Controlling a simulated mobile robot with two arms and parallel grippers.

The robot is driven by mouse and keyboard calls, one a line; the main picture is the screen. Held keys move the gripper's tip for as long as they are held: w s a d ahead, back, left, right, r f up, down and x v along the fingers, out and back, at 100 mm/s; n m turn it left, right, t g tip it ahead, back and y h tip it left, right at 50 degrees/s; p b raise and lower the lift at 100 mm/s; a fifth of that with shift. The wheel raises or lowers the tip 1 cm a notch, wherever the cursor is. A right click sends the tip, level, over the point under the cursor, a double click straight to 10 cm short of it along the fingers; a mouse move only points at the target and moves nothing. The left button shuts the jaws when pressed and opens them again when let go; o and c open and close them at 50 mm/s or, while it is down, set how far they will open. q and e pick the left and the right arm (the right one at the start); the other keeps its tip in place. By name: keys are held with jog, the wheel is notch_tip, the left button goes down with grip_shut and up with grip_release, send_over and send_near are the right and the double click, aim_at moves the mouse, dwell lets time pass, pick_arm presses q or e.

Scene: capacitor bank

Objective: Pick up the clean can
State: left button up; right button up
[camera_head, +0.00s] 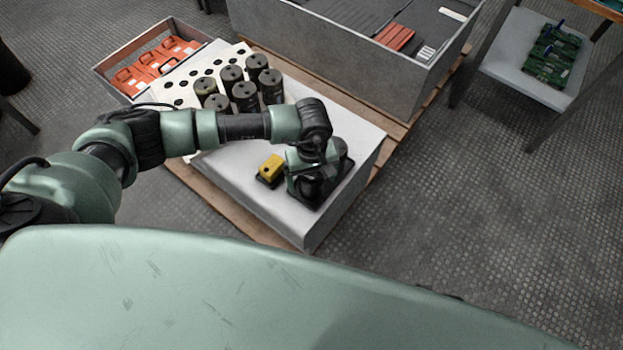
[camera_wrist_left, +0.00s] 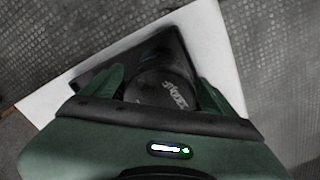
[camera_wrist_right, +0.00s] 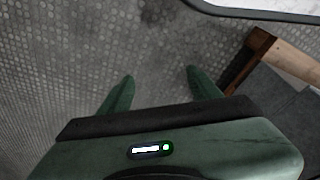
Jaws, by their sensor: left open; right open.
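Several dark cylindrical cans (camera_head: 238,88) stand upright in a cluster on a white board with holes; I cannot tell which is clean. Another dark round thing, seemingly a can (camera_wrist_left: 160,88), with pale lettering, is between the fingers of my left gripper (camera_wrist_left: 161,76) in the left wrist view. It sits on a black square base. My left gripper (camera_head: 307,188) is open, pointing down over that base near the grey block's front right corner; contact cannot be told. My right gripper (camera_wrist_right: 160,73) is open and empty above the floor, out of the head view.
A yellow box (camera_head: 270,167) is left of my left gripper on the grey-white block (camera_head: 240,180), which rests on a wooden pallet (camera_head: 278,232). An orange-filled tray (camera_head: 128,57) is at the back left, a large grey bin (camera_head: 370,70) behind. A table holds green boards (camera_head: 552,55).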

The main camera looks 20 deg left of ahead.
pick_arm(q)
grip_shut()
jog(key=shift+r, duration=0.15)
